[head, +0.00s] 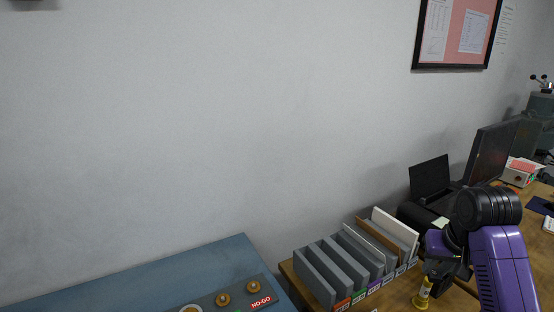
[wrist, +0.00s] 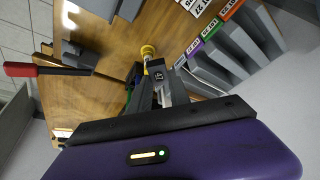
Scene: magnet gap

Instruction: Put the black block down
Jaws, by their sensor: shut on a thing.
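My gripper (wrist: 158,92) is at the bottom right of the head view, over the wooden bench; it also shows in the head view (head: 440,272). Its fingers are shut on a small black block (wrist: 158,74) with a pale mark on its face, seen between the fingertips in the wrist view. In the head view the block is hard to tell from the dark fingers. A yellow knobbed piece (head: 423,292) stands beside the gripper on the bench; it also shows just beyond the block in the wrist view (wrist: 148,52). Whether the block touches the bench cannot be told.
A rack of grey slabs (head: 345,262) with coloured labels stands left of my gripper. A blue surface (head: 150,280) with a NO-GO panel (head: 262,303) lies further left. A dark monitor (head: 490,153) is behind. A red-handled tool (wrist: 40,69) and bare wood (wrist: 105,90) show in the wrist view.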

